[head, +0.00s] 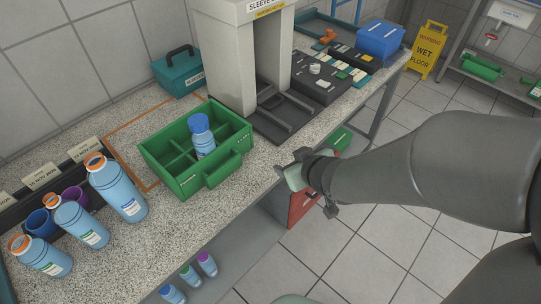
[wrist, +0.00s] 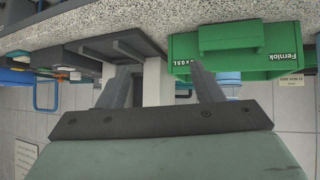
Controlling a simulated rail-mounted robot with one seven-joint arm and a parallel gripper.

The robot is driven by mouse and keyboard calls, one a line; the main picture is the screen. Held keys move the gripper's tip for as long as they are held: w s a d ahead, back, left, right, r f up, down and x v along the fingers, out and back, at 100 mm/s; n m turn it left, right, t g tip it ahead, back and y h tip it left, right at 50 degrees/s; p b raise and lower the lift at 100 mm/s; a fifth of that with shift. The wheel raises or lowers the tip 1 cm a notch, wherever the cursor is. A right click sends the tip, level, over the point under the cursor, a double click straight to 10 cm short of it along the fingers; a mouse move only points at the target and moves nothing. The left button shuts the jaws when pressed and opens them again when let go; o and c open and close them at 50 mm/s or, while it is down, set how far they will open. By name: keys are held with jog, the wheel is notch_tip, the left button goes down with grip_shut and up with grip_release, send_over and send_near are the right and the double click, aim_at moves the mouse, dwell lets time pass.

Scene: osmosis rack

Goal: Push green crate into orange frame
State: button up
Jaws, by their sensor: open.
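The green crate (head: 182,171) stands on the speckled counter with several compartments. One compartment holds a blue bottle (head: 202,138) with a blue cap. The orange frame (head: 128,130) is a thin outline on the counter, behind and left of the crate; the crate overlaps its right part and hides some of it. My gripper (head: 309,184) is in front of the counter edge, right of the crate and apart from it. In the wrist view the picture is upside down; my open gripper (wrist: 165,85) is empty and the green crate (wrist: 270,52) shows beyond the right finger.
Blue bottles with orange caps (head: 117,187) stand at the counter's left. A grey sleeve machine (head: 242,60) stands right of the crate, its dark base (head: 285,118) close by. A teal case (head: 178,77) sits behind. Small bottles (head: 190,275) are below the counter.

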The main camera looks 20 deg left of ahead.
aim_at(219, 162)
jog(key=s+a+f+n+y+b, duration=0.1)
jog(key=a+f+b, duration=0.1)
jog(key=a+f, duration=0.1)
jog(key=s+a+f+n+g+y+b, duration=0.1)
jog(key=a+f+b, duration=0.1)
jog(key=a, duration=0.4)
jog(key=s+a+f+g+y+b, duration=0.1)
jog(key=a+f+b, duration=0.1)
jog(key=a+f, duration=0.2)
jog(key=shift+s+a+f+n, duration=0.2)
jog(key=shift+s+a+n, duration=0.05)
jog(key=shift+n, duration=0.15)
jog(key=shift+w+a, duration=0.3)
jog(key=shift+a, duration=0.35)
jog(key=shift+w+a, duration=0.3)
jog(key=shift+a, duration=0.35)
jog(key=shift+w+a+y, duration=0.15)
jog(key=shift+a+y, duration=0.05)
jog(key=shift+y, duration=0.1)
jog(key=shift+w+a+b, duration=0.1)
jog(key=shift+w+a, duration=0.25)
jog(key=shift+a, duration=0.55)
jog(key=shift+w+a+b, duration=0.15)
jog(key=shift+w+a, duration=0.25)
jog(key=shift+a, duration=0.55)
jog(key=shift+w+a+b, duration=0.1)
jog(key=shift+w+a, duration=0.25)
jog(key=shift+a, duration=0.55)
